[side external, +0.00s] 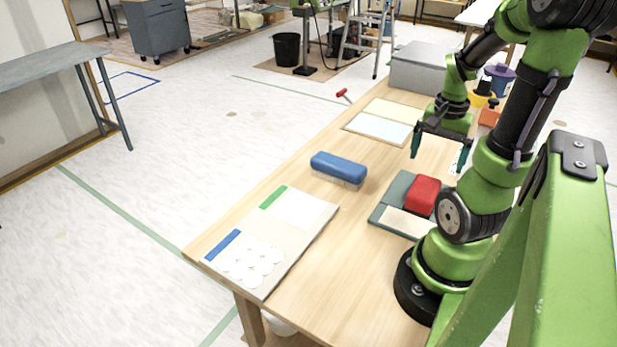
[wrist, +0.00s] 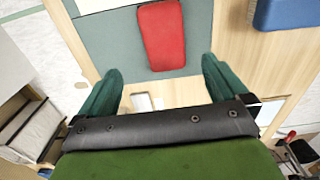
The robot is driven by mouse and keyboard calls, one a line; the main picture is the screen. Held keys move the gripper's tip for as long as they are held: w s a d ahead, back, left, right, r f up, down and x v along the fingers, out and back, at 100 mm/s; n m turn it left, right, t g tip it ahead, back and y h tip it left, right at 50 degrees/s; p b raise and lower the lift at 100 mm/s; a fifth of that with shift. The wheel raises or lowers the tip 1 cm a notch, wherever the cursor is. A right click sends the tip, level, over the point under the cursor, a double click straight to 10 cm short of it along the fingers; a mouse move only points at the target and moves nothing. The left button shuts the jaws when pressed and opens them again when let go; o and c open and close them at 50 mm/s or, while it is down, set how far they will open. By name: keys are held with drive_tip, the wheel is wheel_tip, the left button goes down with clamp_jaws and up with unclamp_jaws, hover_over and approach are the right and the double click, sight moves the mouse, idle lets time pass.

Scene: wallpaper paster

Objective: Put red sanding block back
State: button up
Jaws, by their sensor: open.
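The red sanding block (side external: 423,195) lies on a grey-green pad (side external: 393,190), beside a pale panel (side external: 405,222) on the same pad. In the wrist view the red block (wrist: 163,35) lies on the pad (wrist: 115,45) ahead of my fingers. My gripper (side external: 438,158) is above the table, behind the red block in the side view, and apart from it. In the wrist view my gripper (wrist: 160,85) has its two green fingers spread wide with nothing between them.
A blue block (side external: 339,169) with a bristly underside stands mid-table. A board with white discs (side external: 252,262) lies at the front left. Pale sheets (side external: 378,130), a grey box (side external: 420,68), and yellow and purple rolls (side external: 497,80) are at the far end. A red-headed tool (side external: 343,94) overhangs the left edge.

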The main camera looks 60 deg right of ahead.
wheel_tip(320, 180, up, 5)
drive_tip(key=w+a+r+n+t, duration=0.4)
drive_tip(key=w+a+n, duration=0.3)
drive_tip(key=w+a, duration=0.35)
drive_tip(key=w+a+r+n+t+y, duration=0.2)
drive_tip(key=a+n, duration=0.4)
drive_tip(key=a, duration=0.9)
drive_tip(key=shift+w+a+r+n+t, duration=0.2)
drive_tip(key=shift+w+r+n+t, duration=0.25)
drive_tip(key=shift+w+t, duration=0.2)
